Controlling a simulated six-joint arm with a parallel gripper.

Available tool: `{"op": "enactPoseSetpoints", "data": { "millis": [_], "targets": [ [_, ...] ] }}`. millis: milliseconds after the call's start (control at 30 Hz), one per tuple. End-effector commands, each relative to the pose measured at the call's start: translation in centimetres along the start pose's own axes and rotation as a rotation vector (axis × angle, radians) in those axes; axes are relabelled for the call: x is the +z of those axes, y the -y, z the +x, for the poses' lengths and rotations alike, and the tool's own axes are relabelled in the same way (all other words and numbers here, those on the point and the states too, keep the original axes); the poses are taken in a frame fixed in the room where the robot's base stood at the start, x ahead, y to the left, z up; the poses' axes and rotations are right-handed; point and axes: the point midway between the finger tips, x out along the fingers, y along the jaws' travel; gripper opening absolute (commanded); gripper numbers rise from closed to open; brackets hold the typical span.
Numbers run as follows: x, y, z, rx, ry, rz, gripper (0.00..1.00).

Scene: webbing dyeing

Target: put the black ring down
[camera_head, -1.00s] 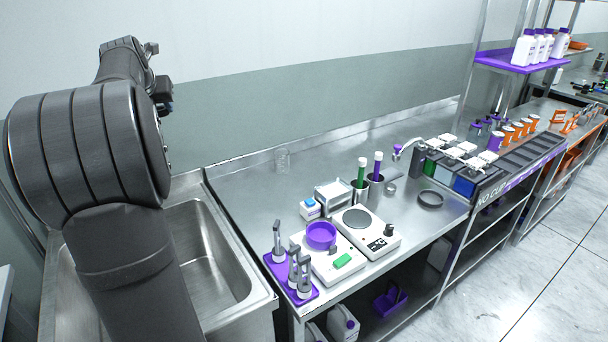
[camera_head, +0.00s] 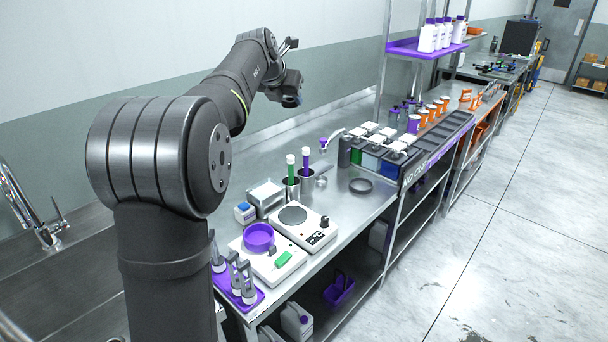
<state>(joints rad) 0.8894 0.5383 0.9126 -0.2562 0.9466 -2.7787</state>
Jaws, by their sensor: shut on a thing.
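A black ring (camera_head: 361,185) lies flat on the steel bench, in front of the row of coloured tanks. My gripper (camera_head: 291,44) is small and dark, at the far end of my arm, raised above the back of the bench near the wall. It is well apart from the ring on the bench. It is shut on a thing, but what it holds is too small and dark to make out.
On the steel bench (camera_head: 345,215) stand tubes in cups (camera_head: 291,180), a hot plate (camera_head: 300,228), a balance with a purple dish (camera_head: 259,237) and a purple tray (camera_head: 240,298). Coloured tanks (camera_head: 370,160) and a purple shelf (camera_head: 405,47) are beyond. Bare steel surrounds the ring.

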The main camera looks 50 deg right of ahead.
Motion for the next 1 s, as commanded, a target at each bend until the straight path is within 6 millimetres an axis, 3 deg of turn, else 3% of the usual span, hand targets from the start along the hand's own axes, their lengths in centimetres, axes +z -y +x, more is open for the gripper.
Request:
{"op": "enactPoseSetpoints", "data": {
  "millis": [33, 200, 400, 733, 1000],
  "targets": [
    [0.6, 3.1, 0.7, -0.034, 0.000, 0.034, 0.20],
    [1.8, 11.8, 1.9, -0.125, 0.001, 0.128, 0.20],
    [2.2, 19.3, 2.4, -0.202, 0.002, 0.205, 0.20],
    [2.1, 26.4, 2.5, -0.276, 0.002, 0.278, 0.20],
    [-2.0, 25.9, 6.5, -0.272, -0.003, 0.273, 0.20]
  ]
}}
